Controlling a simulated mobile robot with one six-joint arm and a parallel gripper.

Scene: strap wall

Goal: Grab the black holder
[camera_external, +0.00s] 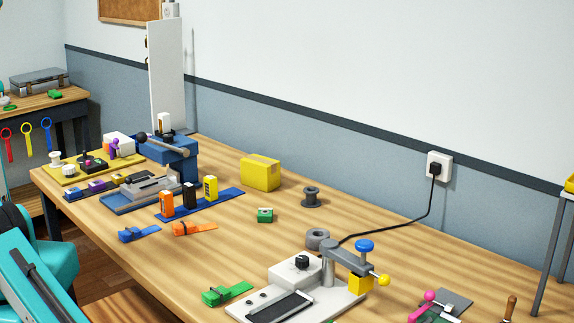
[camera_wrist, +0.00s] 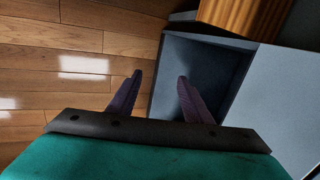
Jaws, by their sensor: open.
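The black holder (camera_external: 189,195) stands upright on a blue strip (camera_external: 228,197) on the workbench in the external view. It is between an orange holder (camera_external: 167,204) on its left and a yellow holder (camera_external: 210,188) on its right. My gripper (camera_wrist: 160,77) shows in the wrist view with its two dark purple fingers apart and nothing between them. It points toward the floor and a grey-blue cabinet-like box, away from the holders. The black holder does not show in the wrist view. In the external view only my teal arm shows at the lower left; the fingertips cannot be made out.
A yellow box (camera_external: 260,172) stands behind right. The bench middle is mostly clear.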

